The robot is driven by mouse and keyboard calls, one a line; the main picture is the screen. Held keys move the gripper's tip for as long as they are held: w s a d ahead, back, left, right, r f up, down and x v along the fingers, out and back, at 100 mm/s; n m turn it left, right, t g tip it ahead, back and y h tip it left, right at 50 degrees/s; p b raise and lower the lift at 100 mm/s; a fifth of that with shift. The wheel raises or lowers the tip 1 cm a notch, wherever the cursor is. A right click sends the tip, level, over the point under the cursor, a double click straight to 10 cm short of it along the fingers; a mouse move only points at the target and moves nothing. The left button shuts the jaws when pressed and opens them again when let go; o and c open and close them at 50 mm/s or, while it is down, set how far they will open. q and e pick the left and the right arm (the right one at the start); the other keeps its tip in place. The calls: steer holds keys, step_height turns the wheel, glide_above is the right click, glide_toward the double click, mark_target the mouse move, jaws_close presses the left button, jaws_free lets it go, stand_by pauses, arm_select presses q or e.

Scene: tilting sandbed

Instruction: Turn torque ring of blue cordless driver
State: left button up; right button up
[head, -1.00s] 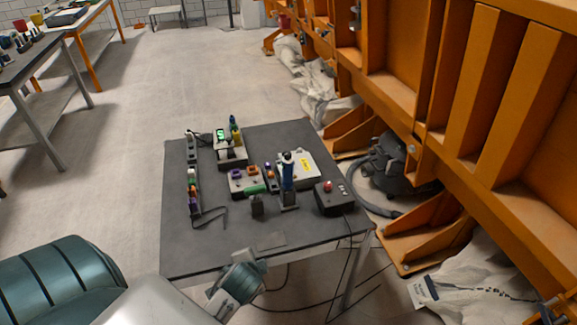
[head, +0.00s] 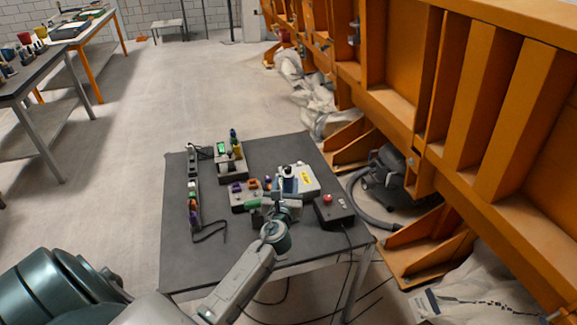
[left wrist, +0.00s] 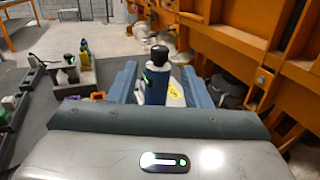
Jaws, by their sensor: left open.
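The blue cordless driver (head: 289,185) stands upright on the dark table (head: 180,262), mostly hidden by my gripper in the head view. In the left wrist view the driver (left wrist: 157,82) shows a blue body with a dark top and a small green light. My left gripper (head: 280,205) is open, low over the table on the near side of the driver. In the left wrist view its blue-grey fingers (left wrist: 159,80) appear on both sides of the driver, with visible gaps. I cannot make out the torque ring clearly. My right gripper is in neither view.
A dark box with a red button (head: 334,210) is right of the driver. A pale case with a yellow label (head: 308,181) is behind it. A device with a green display (head: 230,161) and a tool rail (head: 193,188) are left. Orange steelwork (head: 405,120) borders the right.

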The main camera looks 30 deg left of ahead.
mark_target(288, 166)
arm_select(q)
steer(key=x, duration=0.7)
steer(key=shift+w+a+p, duration=0.2)
steer(key=shift+w+p, duration=0.15)
steer(key=shift+w+a, duration=0.3)
steer(key=shift+w, duration=0.25)
jaws_close()
